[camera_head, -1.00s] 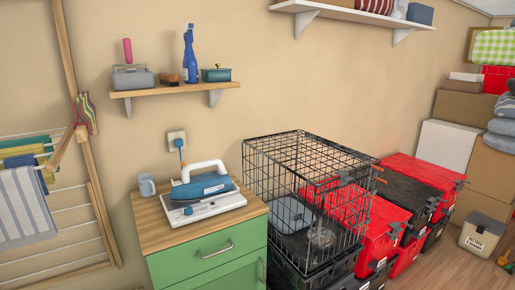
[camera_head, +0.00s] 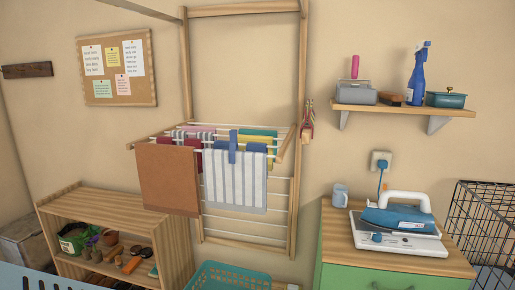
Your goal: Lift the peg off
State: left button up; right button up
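A wooden drying rack (camera_head: 297,60) stands against the wall with several cloths over its rails. A blue upright piece that looks like a peg (camera_head: 233,147) sits over the top edge of the blue-and-white striped towel (camera_head: 240,188). A reddish item, possibly a cluster of pegs (camera_head: 308,120), hangs at the right post of the rack; its details are too small to tell. Neither of my grippers is in view.
A brown cloth (camera_head: 168,180) hangs at the rack's left. A teal basket (camera_head: 230,277) stands below. A low wooden shelf (camera_head: 120,204) holds pots. An iron (camera_head: 398,216) rests on the green cabinet (camera_head: 345,277); a wire crate (camera_head: 482,225) stands at right.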

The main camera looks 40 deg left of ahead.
aim_at(233, 147)
jog(key=k+u, duration=0.1)
jog(key=u, duration=1.45)
jog(key=i+l, duration=0.2)
jog(key=l, duration=0.15)
jog(key=i+l, duration=0.25)
jog(key=l, duration=0.15)
jog(key=i+l, duration=0.2)
jog(key=l, duration=0.15)
jog(key=i+l, duration=0.25)
jog(key=l, duration=0.1)
